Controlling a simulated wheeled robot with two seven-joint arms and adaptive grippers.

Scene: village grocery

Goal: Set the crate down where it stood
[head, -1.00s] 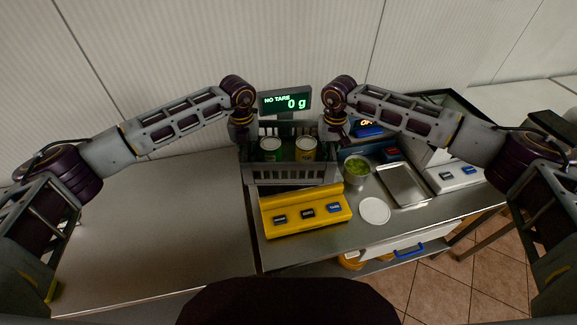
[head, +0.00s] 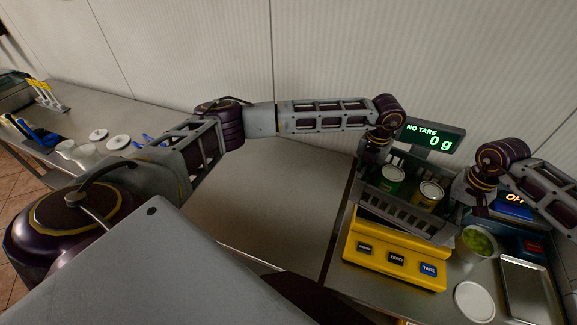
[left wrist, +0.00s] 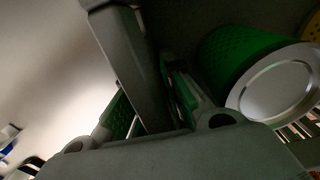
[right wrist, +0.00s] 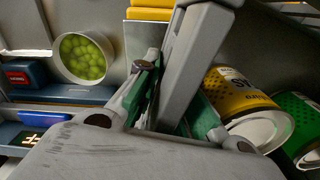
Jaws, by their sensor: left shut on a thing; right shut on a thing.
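The dark grey slatted crate (head: 405,216) is behind the yellow scale panel (head: 396,258), with a green can (head: 391,181) and a yellow can (head: 427,194) upright inside. My left gripper (head: 371,160) is shut on the crate's left end. My right gripper (head: 468,190) is shut on its right end. In the left wrist view the jaws clasp the crate wall (left wrist: 128,65) beside the green can (left wrist: 270,85). The right wrist view shows the crate wall (right wrist: 190,70) clasped beside the yellow can (right wrist: 240,105). The crate's underside is hidden, so any gap below it cannot be judged.
The display (head: 432,137) reads "NO TARE 0 g". Right of the crate stand a cup of green contents (head: 478,243), a white round lid (head: 474,301), a metal tray (head: 530,290) and a blue device (head: 515,208). The steel counter (head: 285,210) left of the scale is clear.

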